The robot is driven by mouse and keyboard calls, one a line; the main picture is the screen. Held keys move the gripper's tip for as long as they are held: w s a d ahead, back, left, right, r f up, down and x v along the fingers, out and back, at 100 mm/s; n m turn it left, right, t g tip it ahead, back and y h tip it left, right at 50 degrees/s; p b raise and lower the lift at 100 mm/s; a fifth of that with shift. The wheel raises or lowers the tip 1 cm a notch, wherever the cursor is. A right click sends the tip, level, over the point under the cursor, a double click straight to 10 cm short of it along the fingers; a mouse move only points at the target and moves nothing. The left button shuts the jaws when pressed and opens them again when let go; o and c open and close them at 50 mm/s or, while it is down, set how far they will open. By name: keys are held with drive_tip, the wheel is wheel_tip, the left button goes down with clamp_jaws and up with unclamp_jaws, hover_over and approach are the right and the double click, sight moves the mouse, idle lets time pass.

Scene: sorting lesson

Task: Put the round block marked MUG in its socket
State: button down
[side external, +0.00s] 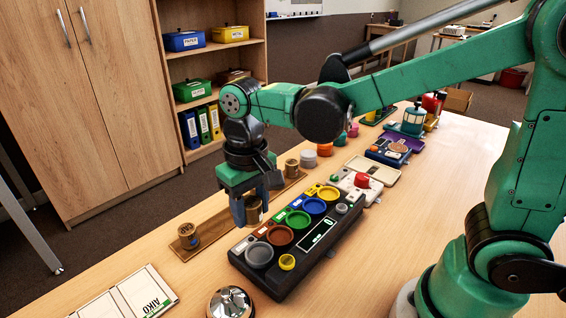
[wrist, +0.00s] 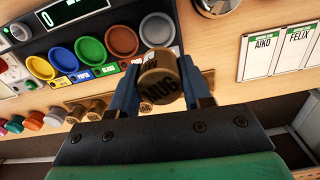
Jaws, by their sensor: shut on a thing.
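The tan round block (wrist: 160,88) reads MUG on its dark-lettered end in the wrist view. My gripper (wrist: 160,76) is shut on it, one blue finger on each side. In the side view, my gripper (side external: 251,206) holds the block up beside the left long side of the black socket box (side external: 318,262), near its grey and brown sockets. The box has a row of round sockets: grey (side external: 259,254), brown (side external: 280,236), green (side external: 298,219), blue (side external: 314,207) and yellow (side external: 329,193). They look empty.
A wooden strip (side external: 214,218) behind my gripper carries another tan round block (side external: 187,235) at its near end and one (side external: 292,167) at its far end. A silver bell (side external: 231,302) and a name board (side external: 125,298) lie nearby. Coloured devices stand farther back.

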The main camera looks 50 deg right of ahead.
sight(255, 204)
drive_tip(key=shift+s+f, duration=0.5)
drive_tip(key=shift+f, duration=2.7)
drive_tip(key=shift+f, duration=0.5)
drive_tip(key=c, duration=0.7)
unclamp_jaws()
drive_tip(key=shift+o, duration=0.2)
drive_tip(key=shift+r, duration=5.5)
drive_tip(key=shift+r, duration=0.1)
